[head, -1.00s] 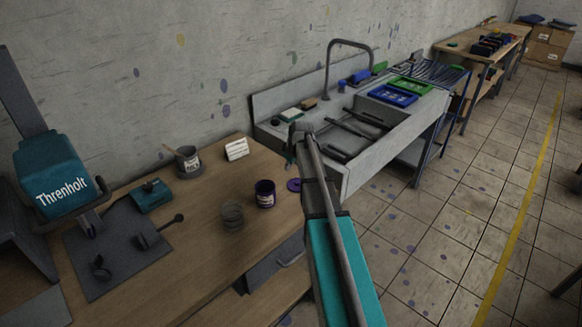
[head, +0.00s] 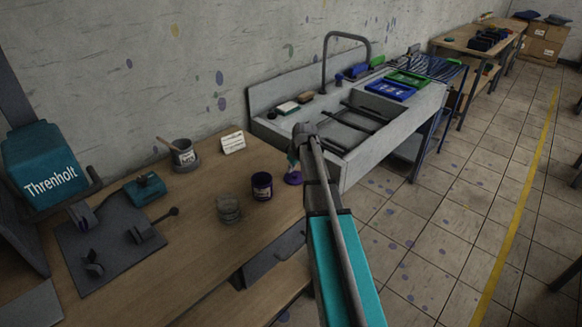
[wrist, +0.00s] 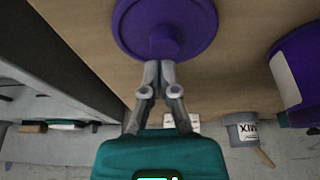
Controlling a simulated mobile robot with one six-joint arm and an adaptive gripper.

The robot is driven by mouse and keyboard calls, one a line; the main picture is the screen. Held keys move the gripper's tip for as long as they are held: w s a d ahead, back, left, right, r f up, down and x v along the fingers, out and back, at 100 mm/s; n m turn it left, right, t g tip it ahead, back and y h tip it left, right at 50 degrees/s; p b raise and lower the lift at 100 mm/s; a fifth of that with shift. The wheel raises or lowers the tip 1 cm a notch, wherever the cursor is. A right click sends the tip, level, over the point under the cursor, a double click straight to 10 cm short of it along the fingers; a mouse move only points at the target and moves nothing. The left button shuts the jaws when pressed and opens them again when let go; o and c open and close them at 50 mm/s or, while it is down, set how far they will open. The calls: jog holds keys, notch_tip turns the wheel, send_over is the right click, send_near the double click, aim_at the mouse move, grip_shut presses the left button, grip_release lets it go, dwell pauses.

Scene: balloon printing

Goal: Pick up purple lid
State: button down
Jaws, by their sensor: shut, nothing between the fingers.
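The purple lid (head: 293,179) lies near the bench's right edge, to the right of the purple jar (head: 262,186). In the wrist view the round lid (wrist: 190,20) fills the top middle, with its knob pointing toward my gripper (wrist: 160,66). The two grey fingertips are together, right at the knob's end, with nothing held between them. I cannot tell whether they touch the knob. In the head view my gripper (head: 292,164) is small and partly hidden by my arm, just above the lid. The purple jar (wrist: 300,72) also shows at the right of the wrist view.
A clear glass jar (head: 229,208) stands left of the purple jar. A grey MIX pot (head: 184,155) and a white card (head: 232,143) are farther back. A sink unit (head: 345,172) adjoins the wooden bench (head: 190,235). The bench front has free room.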

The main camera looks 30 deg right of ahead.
jog(key=s+d, duration=0.1)
jog(key=s, duration=0.2)
jog(key=s+d, duration=0.1)
jog(key=s, duration=0.3)
jog(key=s+d, duration=0.1)
jog(key=s, duration=0.2)
jog(key=shift+s+d, duration=0.15)
jog(key=shift+d, duration=0.25)
jog(key=shift+w+a, duration=0.2)
jog(key=shift+w, duration=0.35)
jog(key=w, duration=0.1)
jog(key=w+a, duration=0.1)
jog(key=w, duration=0.1)
jog(key=p+v, duration=0.2)
jog(key=v, duration=0.1)
jog(key=shift+s+p, duration=0.2)
jog(key=shift+p, duration=0.15)
jog(key=p+v, duration=0.6)
jog(key=v, duration=0.1)
jog(key=shift+p, duration=0.4)
